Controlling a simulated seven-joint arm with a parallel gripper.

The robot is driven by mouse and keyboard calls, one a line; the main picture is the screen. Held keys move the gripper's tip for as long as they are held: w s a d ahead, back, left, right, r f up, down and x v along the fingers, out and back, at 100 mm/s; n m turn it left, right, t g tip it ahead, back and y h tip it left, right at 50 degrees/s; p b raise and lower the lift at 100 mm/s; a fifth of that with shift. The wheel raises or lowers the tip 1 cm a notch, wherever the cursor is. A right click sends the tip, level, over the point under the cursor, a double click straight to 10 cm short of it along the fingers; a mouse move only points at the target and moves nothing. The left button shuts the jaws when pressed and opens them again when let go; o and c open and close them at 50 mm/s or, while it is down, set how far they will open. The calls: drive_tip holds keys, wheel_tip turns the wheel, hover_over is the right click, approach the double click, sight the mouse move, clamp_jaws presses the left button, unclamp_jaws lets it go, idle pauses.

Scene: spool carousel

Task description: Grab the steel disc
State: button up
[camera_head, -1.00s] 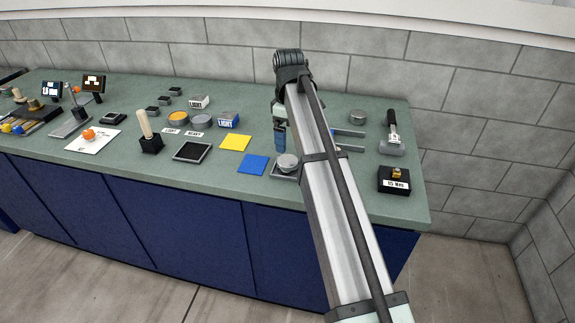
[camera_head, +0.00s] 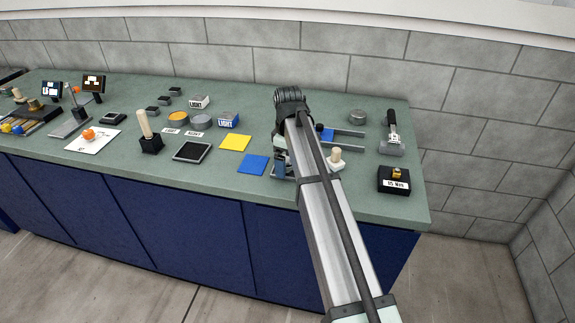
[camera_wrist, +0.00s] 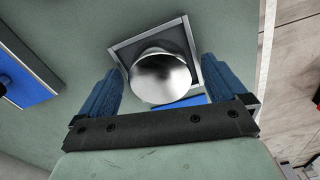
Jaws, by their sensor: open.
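The steel disc (camera_wrist: 160,78) is a shiny round silver piece in the wrist view. It sits at a square grey-rimmed tray (camera_wrist: 118,52) and overlaps its lower part in the picture. My gripper (camera_wrist: 160,88) is open, with one blue finger on the left and one on the right of the disc in this view. I cannot tell whether either finger touches it. In the head view my gripper (camera_head: 281,168) is low over the bench's front right part, and my arm hides the disc there.
A blue square (camera_head: 253,165) and a yellow square (camera_head: 235,142) lie left of my gripper. To the right are a wooden-knobbed piece (camera_head: 336,157), a grey two-pronged rack (camera_head: 350,148), a round grey tin (camera_head: 357,117) and a black block (camera_head: 394,180). The front bench edge is close.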

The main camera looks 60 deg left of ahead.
drive_tip(key=shift+r, duration=0.1)
drive_tip(key=c, duration=1.7)
drive_tip(key=shift+r, duration=0.1)
